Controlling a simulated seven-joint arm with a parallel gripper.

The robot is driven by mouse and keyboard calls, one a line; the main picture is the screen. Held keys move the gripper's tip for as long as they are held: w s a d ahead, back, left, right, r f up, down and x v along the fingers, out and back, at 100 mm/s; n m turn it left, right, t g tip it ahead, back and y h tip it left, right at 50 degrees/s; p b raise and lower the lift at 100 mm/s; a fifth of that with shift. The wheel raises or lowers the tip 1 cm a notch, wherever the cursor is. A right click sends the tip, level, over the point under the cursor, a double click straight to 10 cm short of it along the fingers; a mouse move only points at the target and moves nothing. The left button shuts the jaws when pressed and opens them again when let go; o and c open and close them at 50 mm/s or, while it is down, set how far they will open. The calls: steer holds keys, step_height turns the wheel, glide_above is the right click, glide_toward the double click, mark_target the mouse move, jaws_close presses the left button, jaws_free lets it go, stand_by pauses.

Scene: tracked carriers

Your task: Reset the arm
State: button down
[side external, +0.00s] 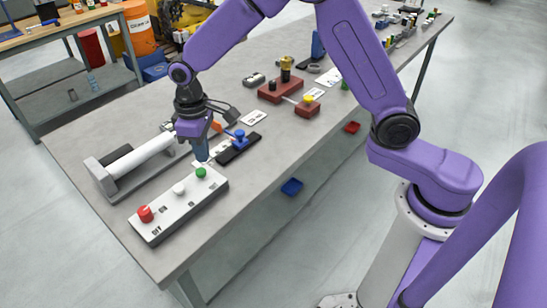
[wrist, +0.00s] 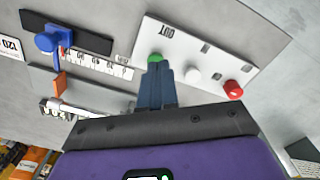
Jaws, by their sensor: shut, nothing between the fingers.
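My gripper (side external: 202,157) points down just above the table, close to the green button (side external: 201,172) end of a white control panel (side external: 180,204). It is shut and empty. In the wrist view the closed fingers (wrist: 156,72) end beside the green button (wrist: 154,58); I cannot tell whether they touch it. The panel also carries a white button (side external: 179,189) and a red button (side external: 145,214).
A grey fixture with a white cylinder (side external: 141,157) stands left of my gripper. A black slider base with a blue knob (side external: 240,136) is to its right. Red blocks (side external: 279,91) stand farther back.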

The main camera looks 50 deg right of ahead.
steer(key=s+d+r+n, duration=0.2)
steer(key=s+d, duration=0.3)
steer(key=s, duration=0.5)
steer(key=s+d+r+n, duration=0.2)
steer(key=s+d, duration=0.3)
steer(key=s, duration=0.5)
steer(key=s+d+r+n, duration=0.2)
steer(key=s+d, duration=0.3)
steer(key=s, duration=0.5)
steer(key=shift+s+d+r, duration=0.2)
steer(key=shift+d+r, duration=0.05)
steer(key=shift+r, duration=0.55)
